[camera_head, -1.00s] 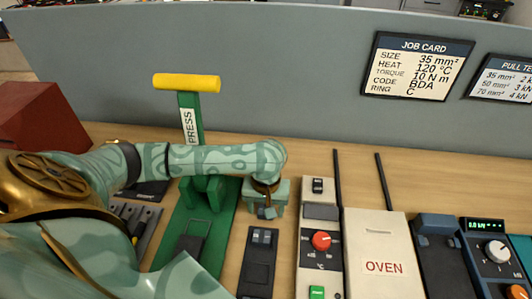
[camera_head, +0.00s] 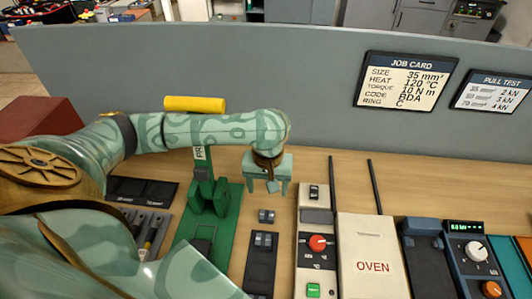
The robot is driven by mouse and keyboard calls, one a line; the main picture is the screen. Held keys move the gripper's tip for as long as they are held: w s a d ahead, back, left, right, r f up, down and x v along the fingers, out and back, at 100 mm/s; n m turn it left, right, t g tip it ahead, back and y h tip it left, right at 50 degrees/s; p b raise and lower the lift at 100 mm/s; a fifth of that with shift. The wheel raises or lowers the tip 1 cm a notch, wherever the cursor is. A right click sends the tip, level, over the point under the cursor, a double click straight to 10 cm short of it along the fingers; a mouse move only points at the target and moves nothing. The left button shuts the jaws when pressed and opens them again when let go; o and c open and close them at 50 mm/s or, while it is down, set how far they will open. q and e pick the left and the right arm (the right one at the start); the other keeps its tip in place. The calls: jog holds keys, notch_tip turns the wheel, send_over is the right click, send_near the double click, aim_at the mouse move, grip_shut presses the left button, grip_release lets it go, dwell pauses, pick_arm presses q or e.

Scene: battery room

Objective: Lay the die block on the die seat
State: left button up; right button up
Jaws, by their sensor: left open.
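A small dark grey block (camera_head: 266,216), which looks like the die block, sits on the wooden bench just beyond a dark tray (camera_head: 260,271). A similar dark piece (camera_head: 263,240) sits in the tray's far end. My left gripper (camera_head: 268,187) is open above and slightly beyond the small block, apart from it, fingers pointing down. My right gripper is out of view.
A control box with a red knob (camera_head: 318,243) and the white oven (camera_head: 372,258) stand to the right. The yellow press handle (camera_head: 194,104) rises behind my left arm. A dark rack (camera_head: 147,227) lies left of the press. A grey partition (camera_head: 330,110) closes the back.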

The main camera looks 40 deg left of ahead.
pick_arm(q)
notch_tip(320, 180, up, 3)
jog(key=p, duration=0.3)
jog(key=m, duration=3.6)
send_over(267, 213)
notch_tip(267, 213, down, 12)
jog(key=shift+s+d+r+p, duration=0.15)
jog(key=shift+r+p, duration=0.05)
jog(key=shift+p, duration=0.1)
notch_tip(267, 213, down, 5)
jog(key=shift+r+b, duration=0.15)
jog(key=shift+b, duration=0.4)
jog(key=shift+r, duration=0.1)
jog(key=c, duration=1.4)
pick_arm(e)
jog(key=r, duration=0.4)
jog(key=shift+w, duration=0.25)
